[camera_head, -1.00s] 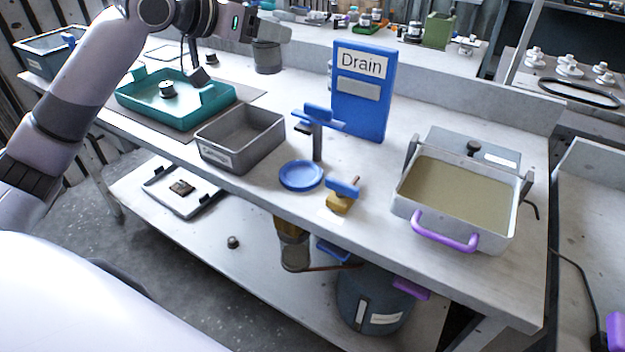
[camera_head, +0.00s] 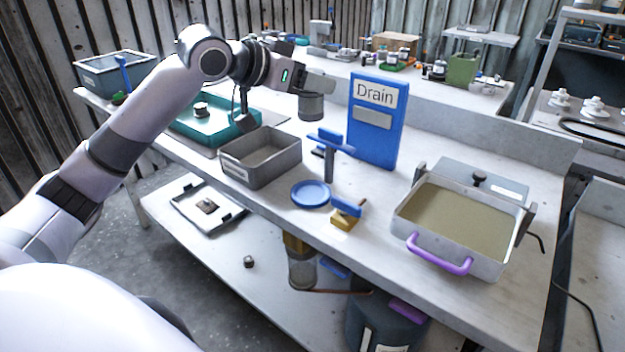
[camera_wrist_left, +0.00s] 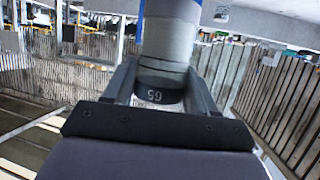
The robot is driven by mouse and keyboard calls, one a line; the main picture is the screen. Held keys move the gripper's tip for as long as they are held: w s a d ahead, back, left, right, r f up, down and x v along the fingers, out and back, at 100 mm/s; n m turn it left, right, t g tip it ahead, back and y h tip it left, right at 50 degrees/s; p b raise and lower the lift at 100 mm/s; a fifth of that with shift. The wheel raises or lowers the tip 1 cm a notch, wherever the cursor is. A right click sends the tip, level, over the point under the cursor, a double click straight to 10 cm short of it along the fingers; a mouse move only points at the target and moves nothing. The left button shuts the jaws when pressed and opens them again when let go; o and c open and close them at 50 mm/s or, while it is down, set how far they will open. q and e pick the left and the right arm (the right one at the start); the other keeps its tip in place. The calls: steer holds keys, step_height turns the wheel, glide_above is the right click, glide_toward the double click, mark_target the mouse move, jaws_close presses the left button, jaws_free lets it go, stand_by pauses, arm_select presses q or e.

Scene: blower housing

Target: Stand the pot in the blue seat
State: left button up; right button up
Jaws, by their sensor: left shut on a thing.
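The pot (camera_head: 312,106) is a grey cylinder in the head view, held by my left gripper (camera_head: 312,88) above the back of the bench. In the left wrist view the pot (camera_wrist_left: 166,50) stands between both fingers, with a dark band marked 65. My left gripper is shut on it. The blue seat (camera_head: 311,194) looks to be the round blue dish on the bench, in front of the blue-handled post (camera_head: 329,150). It is empty, and the pot is above and behind it. My right gripper is not in view.
A blue Drain sign (camera_head: 375,120) stands right of the pot. A grey open bin (camera_head: 261,170) lies left of the blue dish. A yellow valve with a blue handle (camera_head: 346,212) is beside it. A basin with a purple handle (camera_head: 440,254) is at right.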

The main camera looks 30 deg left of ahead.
arm_select(q)
step_height(320, 180, down, 18)
steer(key=shift+r+b, duration=0.25)
steer(key=shift+b, duration=0.65)
steer(key=shift+f, duration=0.1)
steer(key=shift+f, duration=0.15)
steer(key=o, duration=1.2)
steer(key=shift+o, duration=0.2)
